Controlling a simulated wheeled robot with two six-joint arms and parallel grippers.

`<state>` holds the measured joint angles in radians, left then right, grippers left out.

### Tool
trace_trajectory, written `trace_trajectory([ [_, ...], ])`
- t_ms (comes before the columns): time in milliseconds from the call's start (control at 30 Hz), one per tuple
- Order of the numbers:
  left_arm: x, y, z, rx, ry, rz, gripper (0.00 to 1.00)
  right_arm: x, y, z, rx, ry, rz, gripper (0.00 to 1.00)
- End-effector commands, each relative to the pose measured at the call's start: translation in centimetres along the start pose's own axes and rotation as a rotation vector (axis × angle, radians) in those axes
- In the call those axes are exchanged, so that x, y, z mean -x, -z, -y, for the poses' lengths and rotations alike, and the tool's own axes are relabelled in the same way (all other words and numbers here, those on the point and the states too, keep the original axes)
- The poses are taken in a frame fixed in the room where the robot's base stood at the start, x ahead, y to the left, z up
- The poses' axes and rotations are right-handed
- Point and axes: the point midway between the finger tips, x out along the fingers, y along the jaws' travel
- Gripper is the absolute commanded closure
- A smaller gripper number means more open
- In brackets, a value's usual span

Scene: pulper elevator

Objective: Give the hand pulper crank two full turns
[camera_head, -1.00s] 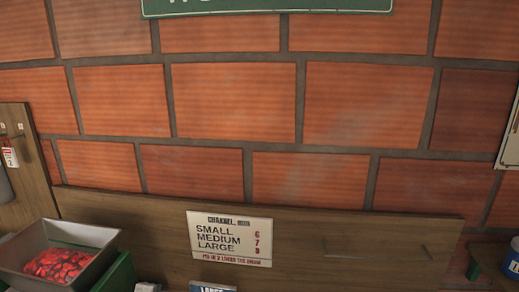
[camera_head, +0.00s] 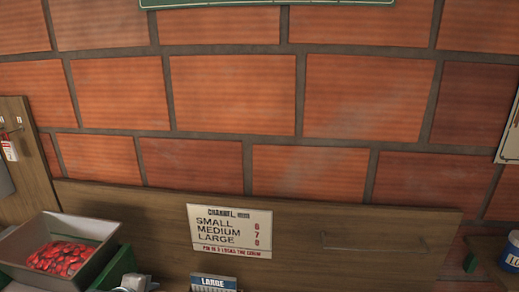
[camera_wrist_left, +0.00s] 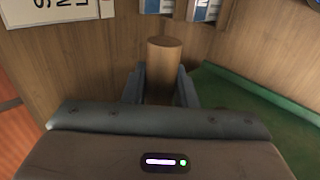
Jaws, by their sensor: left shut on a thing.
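The hand pulper shows at the lower left of the head view, with a metal hopper (camera_head: 105,258) full of red cherries (camera_head: 61,258) over a green body (camera_head: 118,268). In the left wrist view, a wooden cylindrical crank handle (camera_wrist_left: 164,58) stands between the fingers of my left gripper (camera_wrist_left: 160,82). The gripper is shut on it. The handle's lower part is hidden by the gripper, and the crank arm does not show. My right gripper is in neither view.
A sign (camera_head: 230,230) listing small, medium and large is on the wooden back board (camera_head: 350,235). A label reading LARGE (camera_head: 213,283) is below it. A grey part (camera_head: 134,284), unclear what, shows beside the pulper. A blue tin (camera_head: 511,250) stands at right. A green surface (camera_wrist_left: 245,110) lies right of the handle.

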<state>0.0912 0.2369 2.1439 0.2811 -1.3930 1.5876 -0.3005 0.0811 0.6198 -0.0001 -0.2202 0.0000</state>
Motion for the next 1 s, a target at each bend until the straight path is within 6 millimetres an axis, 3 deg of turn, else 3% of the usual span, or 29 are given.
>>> trace_trajectory([
  [400, 0.8, 0.0, 0.3, -0.001, 0.003, -0.001, 0.93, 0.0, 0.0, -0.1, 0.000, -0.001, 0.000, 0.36],
  [733, 3.6, 0.0, 2.2, -0.001, 0.008, -0.001, 0.93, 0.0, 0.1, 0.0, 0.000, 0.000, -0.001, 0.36],
  [1000, 3.8, 0.0, 2.3, 0.001, 0.007, 0.000, 0.93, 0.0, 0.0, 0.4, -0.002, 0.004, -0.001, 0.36],
])
